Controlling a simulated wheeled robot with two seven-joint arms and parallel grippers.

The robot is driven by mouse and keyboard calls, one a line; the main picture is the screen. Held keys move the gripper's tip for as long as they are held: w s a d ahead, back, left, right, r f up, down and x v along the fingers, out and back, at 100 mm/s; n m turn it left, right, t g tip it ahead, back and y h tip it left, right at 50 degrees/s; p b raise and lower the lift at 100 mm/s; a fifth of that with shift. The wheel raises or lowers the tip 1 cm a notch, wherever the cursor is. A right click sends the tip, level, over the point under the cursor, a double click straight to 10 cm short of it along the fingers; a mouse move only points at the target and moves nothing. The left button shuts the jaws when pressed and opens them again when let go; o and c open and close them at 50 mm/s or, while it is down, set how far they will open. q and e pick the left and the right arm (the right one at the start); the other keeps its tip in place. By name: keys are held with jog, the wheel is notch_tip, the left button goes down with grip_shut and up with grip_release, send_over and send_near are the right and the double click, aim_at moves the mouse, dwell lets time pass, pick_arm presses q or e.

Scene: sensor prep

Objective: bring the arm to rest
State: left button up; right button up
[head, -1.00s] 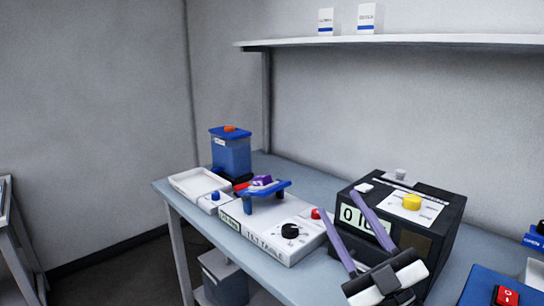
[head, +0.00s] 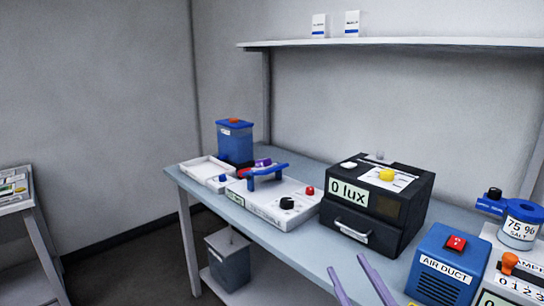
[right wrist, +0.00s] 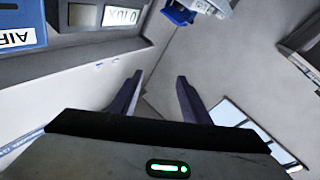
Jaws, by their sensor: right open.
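My right gripper (head: 358,282) is at the lower middle of the head view, in front of the table's front edge. Its two purple fingers stand apart with nothing between them. My left gripper is in neither view now.
The table (head: 285,238) holds a black lux box (head: 388,226), a white test unit with a blue handle (head: 268,208), a blue canister (head: 235,145), a white tray (head: 194,173) and a blue AIR DUCT box (head: 428,281). A grey bin (head: 230,265) stands below.

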jog(key=s+f+m+g+h, duration=0.1)
jog(key=s+f+g, duration=0.2)
jog(key=s+f, duration=0.3)
jog(key=s+d+f+m+g+h, duration=0.1)
jog(key=s+f, duration=0.5)
jog(key=f, duration=0.7)
jog(key=s+f+m+g+h, duration=0.1)
jog(key=s+f+m+g, duration=0.1)
jog(key=s+f+g, duration=0.3)
notch_tip(320, 180, down, 4)
jog(key=shift+s+d+f+m+h, duration=0.15)
jog(key=shift+s+d+m+h, duration=0.25)
jog(key=shift+s, duration=0.3)
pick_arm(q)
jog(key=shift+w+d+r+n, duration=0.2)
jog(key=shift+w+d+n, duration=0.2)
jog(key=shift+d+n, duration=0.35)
pick_arm(e)
jog(key=s+f+g, duration=0.1)
jog(key=s, duration=0.1)
jog(key=s+f+g, duration=0.1)
jog(key=s+f, duration=0.1)
jog(key=s, duration=0.1)
jog(key=s+f, duration=0.2)
jog(key=shift+s+a+g, duration=0.25)
jog(key=shift+s+g, duration=0.1)
jog(key=shift+g, duration=0.05)
jog(key=shift+c, duration=0.3)
